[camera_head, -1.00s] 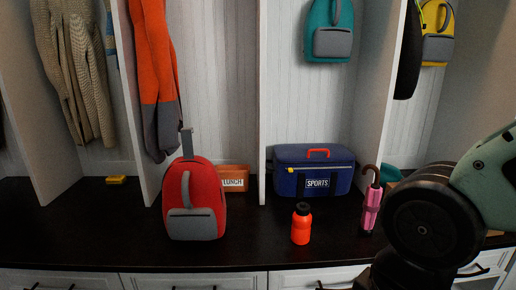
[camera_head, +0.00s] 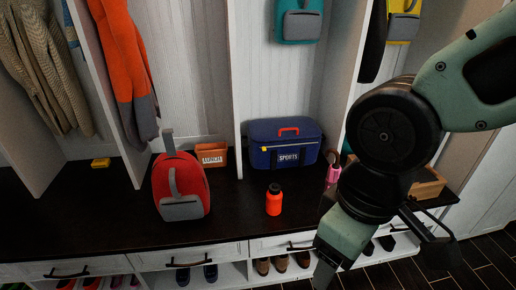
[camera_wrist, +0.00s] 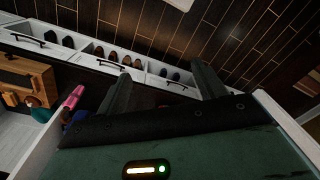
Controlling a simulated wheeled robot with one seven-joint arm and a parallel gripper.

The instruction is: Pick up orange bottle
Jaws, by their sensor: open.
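The orange bottle (camera_head: 274,200) with a black cap stands upright on the dark bench top (camera_head: 110,222), in front of the blue sports bag, in the head view. I cannot make it out in the wrist view. My gripper (camera_wrist: 160,70) is open in the wrist view, its two dark fingers spread apart with nothing visibly held between them. In the head view my arm hangs over the bench to the right of the bottle, apart from it. The fingers are hard to tell there.
A red backpack (camera_head: 181,185) stands left of the bottle, and the sports bag (camera_head: 284,144) is behind it. The bench around the bottle is clear.

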